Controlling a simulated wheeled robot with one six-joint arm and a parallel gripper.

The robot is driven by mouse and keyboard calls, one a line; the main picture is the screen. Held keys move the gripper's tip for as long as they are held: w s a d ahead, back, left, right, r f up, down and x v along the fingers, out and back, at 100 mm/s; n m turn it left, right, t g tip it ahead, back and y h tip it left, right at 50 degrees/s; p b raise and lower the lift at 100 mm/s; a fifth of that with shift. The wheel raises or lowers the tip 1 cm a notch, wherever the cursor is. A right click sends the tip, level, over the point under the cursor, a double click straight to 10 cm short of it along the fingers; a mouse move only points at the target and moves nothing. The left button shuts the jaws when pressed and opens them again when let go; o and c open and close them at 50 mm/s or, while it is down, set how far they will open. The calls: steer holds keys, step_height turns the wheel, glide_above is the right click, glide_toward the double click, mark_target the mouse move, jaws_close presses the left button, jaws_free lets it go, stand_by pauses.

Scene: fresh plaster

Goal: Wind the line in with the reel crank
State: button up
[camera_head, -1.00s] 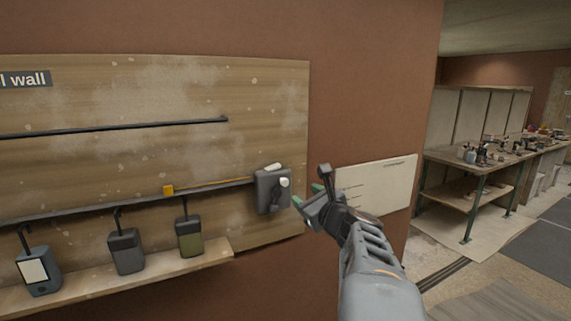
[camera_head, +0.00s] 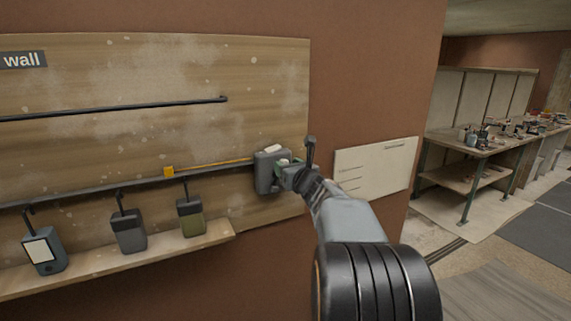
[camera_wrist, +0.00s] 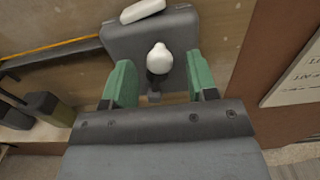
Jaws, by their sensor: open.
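The reel is a dark grey box (camera_head: 266,182) fixed at the right end of the lower rail on the wooden board. It also shows at the top of the wrist view (camera_wrist: 125,41). Its crank has a white knob (camera_wrist: 159,58) on a dark arm. My gripper (camera_head: 284,170) is open in front of the reel. In the wrist view its green fingers (camera_wrist: 160,84) stand on either side of the knob, with gaps.
Several hand-held devices, one with a white screen (camera_head: 42,254), stand on the shelf (camera_head: 120,262) at lower left. A white notice (camera_head: 375,168) is on the wall to the right. A cluttered workbench (camera_head: 470,160) stands further right. The floor between is open.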

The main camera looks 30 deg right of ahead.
steer(key=shift+w+d, duration=0.15)
steer(key=shift+w, duration=1)
steer(key=c, duration=0.9)
steer(key=shift+f+n+b, duration=0.1)
steer(key=shift+n+b, duration=0.2)
steer(key=shift+b, duration=0.2)
